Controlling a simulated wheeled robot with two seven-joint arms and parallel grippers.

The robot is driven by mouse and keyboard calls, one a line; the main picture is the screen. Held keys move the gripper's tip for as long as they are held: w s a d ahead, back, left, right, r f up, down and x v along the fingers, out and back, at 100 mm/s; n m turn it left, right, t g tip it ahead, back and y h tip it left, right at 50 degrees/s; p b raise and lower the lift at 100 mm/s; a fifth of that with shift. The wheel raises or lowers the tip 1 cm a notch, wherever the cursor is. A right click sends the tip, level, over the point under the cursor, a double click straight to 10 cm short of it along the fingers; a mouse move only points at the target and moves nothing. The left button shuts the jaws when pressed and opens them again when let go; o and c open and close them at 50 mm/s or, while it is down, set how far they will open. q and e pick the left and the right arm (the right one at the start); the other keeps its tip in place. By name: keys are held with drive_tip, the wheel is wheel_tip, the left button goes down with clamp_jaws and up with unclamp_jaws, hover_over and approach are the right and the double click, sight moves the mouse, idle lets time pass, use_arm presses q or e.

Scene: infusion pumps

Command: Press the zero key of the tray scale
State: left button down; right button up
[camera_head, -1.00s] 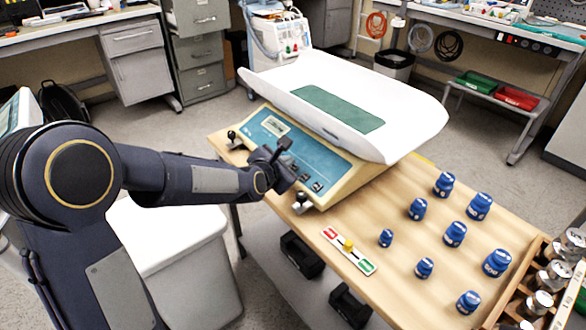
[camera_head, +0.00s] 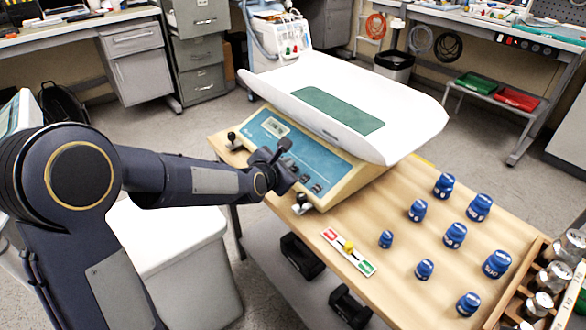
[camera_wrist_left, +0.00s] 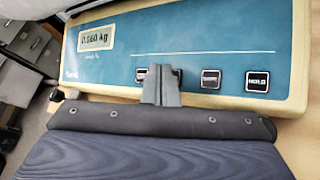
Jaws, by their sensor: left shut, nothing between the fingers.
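The tray scale has a white tray (camera_head: 400,95) on a cream body with a sloped blue panel (camera_head: 262,130). In the left wrist view the panel (camera_wrist_left: 200,35) carries a lit display (camera_wrist_left: 96,39), which seems to read 0.060 kg, and a row of dark keys. My left gripper (camera_head: 285,150) is shut and empty at the panel. Two keys to the right, a middle key (camera_wrist_left: 210,79) and an end key (camera_wrist_left: 257,82), are uncovered. My right gripper is not in view.
Several blue weights (camera_head: 455,234) stand on the wooden table (camera_head: 405,290) to the right of the scale. A red, white and green strip with a yellow knob (camera_head: 348,247) lies near the front edge.

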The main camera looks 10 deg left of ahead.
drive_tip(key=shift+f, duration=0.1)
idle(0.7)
use_arm(q)
drive_tip(key=shift+w+d+f+b, duration=0.15)
drive_tip(key=shift+f+b, duration=0.2)
drive_tip(key=shift+b, duration=0.2)
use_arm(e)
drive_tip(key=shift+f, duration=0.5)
use_arm(q)
drive_tip(key=shift+w+f+b, duration=0.1)
drive_tip(key=shift+f+b, duration=0.25)
drive_tip(key=shift+b, duration=0.1)
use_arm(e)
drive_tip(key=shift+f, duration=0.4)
use_arm(q)
drive_tip(key=shift+s+r+p, duration=0.25)
drive_tip(key=shift+r+p, duration=0.05)
drive_tip(key=shift+r, duration=0.4)
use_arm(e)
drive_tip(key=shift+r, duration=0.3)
